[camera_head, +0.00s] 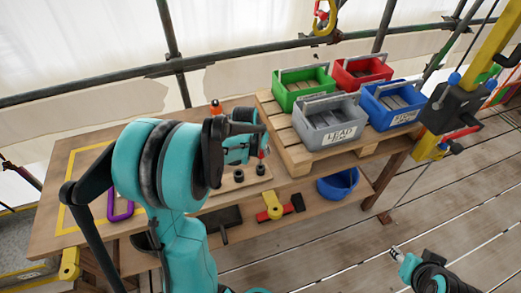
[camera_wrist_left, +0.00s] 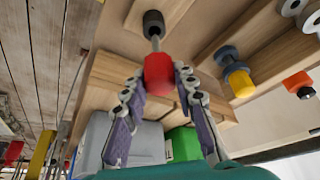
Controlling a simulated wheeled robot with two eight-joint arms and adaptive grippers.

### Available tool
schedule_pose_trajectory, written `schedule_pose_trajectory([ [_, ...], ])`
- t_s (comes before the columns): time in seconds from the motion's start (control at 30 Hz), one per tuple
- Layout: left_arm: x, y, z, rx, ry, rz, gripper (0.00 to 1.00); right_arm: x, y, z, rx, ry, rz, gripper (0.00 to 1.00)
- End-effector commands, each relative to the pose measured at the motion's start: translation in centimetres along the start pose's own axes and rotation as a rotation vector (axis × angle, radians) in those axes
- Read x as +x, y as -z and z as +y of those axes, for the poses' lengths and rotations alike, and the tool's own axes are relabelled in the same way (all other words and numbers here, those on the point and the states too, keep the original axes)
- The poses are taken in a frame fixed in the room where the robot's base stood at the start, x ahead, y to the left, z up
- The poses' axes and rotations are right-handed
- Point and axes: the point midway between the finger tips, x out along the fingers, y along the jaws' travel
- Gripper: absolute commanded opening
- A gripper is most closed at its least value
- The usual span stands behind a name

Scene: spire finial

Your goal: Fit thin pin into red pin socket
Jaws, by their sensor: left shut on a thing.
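My left gripper (camera_wrist_left: 152,86) is shut on the red head of the thin pin (camera_wrist_left: 158,74). The pin's thin grey shaft points away from the fingers to a black socket (camera_wrist_left: 154,22) on a wooden block. The shaft's tip meets the socket's mouth; I cannot tell how deep it is. In the head view the red head (camera_head: 261,154) shows just above the black socket (camera_head: 260,169), beside my teal left wrist, which hides most of the fingers. No red marking shows on this socket. What seems to be my right gripper (camera_head: 396,252) is at the lower right, far from the bench.
A second black socket (camera_head: 239,176) sits on the same block. Green (camera_head: 303,88), red (camera_head: 362,71), grey (camera_head: 331,122) and blue (camera_head: 392,104) bins stand on a pallet at the right. A blue bowl (camera_head: 338,184) and a red-and-yellow tool (camera_head: 273,206) are lower down.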

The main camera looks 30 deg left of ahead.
Motion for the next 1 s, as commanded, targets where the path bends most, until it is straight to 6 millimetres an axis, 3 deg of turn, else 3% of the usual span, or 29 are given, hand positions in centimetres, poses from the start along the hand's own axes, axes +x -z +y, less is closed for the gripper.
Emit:
schedule_pose_trajectory([
  [1.0,1.4,-0.6,0.0,0.0,0.0,0.0,0.0,1.0,-0.7,0.0,0.0,0.0,0.0,0.4],
])
